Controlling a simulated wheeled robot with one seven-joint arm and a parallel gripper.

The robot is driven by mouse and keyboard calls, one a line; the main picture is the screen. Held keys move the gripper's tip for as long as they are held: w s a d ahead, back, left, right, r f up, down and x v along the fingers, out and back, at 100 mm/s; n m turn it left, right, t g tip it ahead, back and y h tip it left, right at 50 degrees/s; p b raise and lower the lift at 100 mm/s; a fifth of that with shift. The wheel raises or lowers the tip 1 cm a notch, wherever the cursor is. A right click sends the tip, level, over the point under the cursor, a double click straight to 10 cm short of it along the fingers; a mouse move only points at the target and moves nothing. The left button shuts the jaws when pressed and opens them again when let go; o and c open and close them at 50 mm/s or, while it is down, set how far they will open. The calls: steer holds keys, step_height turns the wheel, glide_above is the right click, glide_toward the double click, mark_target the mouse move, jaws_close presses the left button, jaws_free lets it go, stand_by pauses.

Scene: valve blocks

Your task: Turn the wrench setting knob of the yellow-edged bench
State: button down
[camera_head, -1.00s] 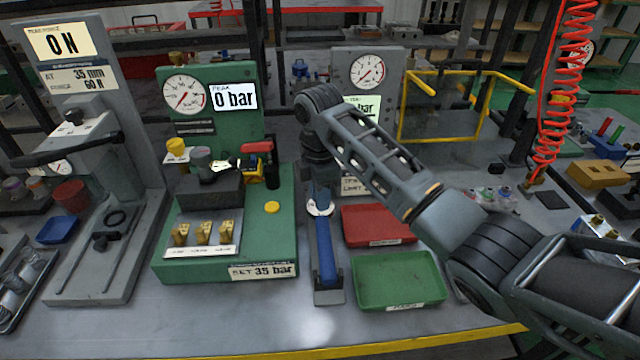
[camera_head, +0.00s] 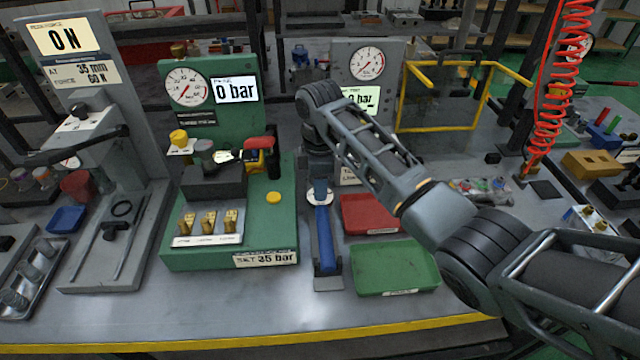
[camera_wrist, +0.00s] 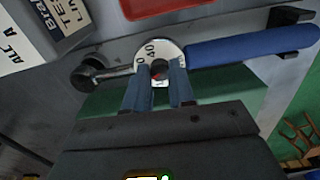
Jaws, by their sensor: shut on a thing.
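The wrench with a blue handle (camera_head: 325,240) lies in a cradle on the yellow-edged bench (camera_head: 220,338), its handle toward the front edge. In the wrist view the blue handle (camera_wrist: 250,42) runs off to the right from a white numbered dial (camera_wrist: 150,50). My gripper (camera_wrist: 159,78) is shut on the knob, one finger on each side. In the head view my arm's end hangs over the wrench head and hides the knob.
A red tray (camera_head: 375,214) and a green tray (camera_head: 396,268) lie right of the wrench. A green gauge stand (camera_head: 225,258) is close on its left. A grey gauge panel (camera_head: 350,50) stands behind my arm. Bare bench lies along the front.

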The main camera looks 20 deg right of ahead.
steer(key=c, duration=0.9)
jaws_free()
steer(key=shift+c, duration=0.2)
steer(key=shift+f, duration=0.1)
